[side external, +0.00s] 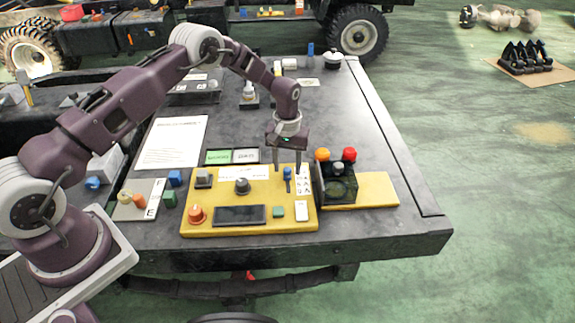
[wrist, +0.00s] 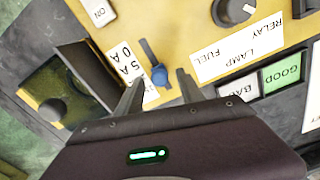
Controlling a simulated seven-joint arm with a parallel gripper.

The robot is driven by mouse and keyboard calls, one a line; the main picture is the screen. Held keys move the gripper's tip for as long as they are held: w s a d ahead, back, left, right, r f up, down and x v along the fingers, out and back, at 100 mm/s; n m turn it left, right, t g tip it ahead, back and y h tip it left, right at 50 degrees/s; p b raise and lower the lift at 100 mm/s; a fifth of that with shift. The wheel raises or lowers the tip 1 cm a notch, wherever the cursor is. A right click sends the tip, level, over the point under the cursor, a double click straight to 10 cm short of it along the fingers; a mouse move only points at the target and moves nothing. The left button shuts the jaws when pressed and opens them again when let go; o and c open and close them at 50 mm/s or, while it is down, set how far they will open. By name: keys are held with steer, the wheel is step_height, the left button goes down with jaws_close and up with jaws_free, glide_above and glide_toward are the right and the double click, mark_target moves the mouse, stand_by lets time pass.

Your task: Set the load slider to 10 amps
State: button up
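The load slider has a blue knob (side external: 287,173) on the yellow control panel (side external: 222,227). A white scale label (wrist: 124,62) with "5A" and "0A" lies beside the slot. Part of that label is hidden behind a finger, and I cannot see a 10 mark. My gripper (side external: 287,169) is open above the panel, one finger on each side of the knob. In the wrist view, the knob sits between and slightly beyond the fingertips (wrist: 158,78). I cannot tell whether they touch it.
A dark rotary knob (side external: 242,186), an orange button (side external: 197,214) and a display (side external: 240,215) share the panel. GOOD and BAD plates (side external: 231,156) lie behind it.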

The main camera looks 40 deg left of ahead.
mark_target(287, 169)
step_height(287, 169, up, 7)
steer(key=shift+r, duration=0.1)
stand_by(0.4)
steer(key=s+d+r+m+t, duration=0.1)
steer(key=s+r, duration=0.4)
steer(key=r, duration=0.7)
steer(key=s+d+r+m+t, duration=0.1)
steer(key=s+r, duration=0.4)
steer(key=r, duration=0.6)
steer(key=s+r+m+t, duration=0.2)
steer(key=s+r, duration=0.5)
steer(key=s, duration=0.5)
steer(key=s+d+f+m+t, duration=0.1)
steer(key=s+f+m, duration=0.1)
steer(key=s, duration=1.3)
steer(key=shift+d+t, duration=0.3)
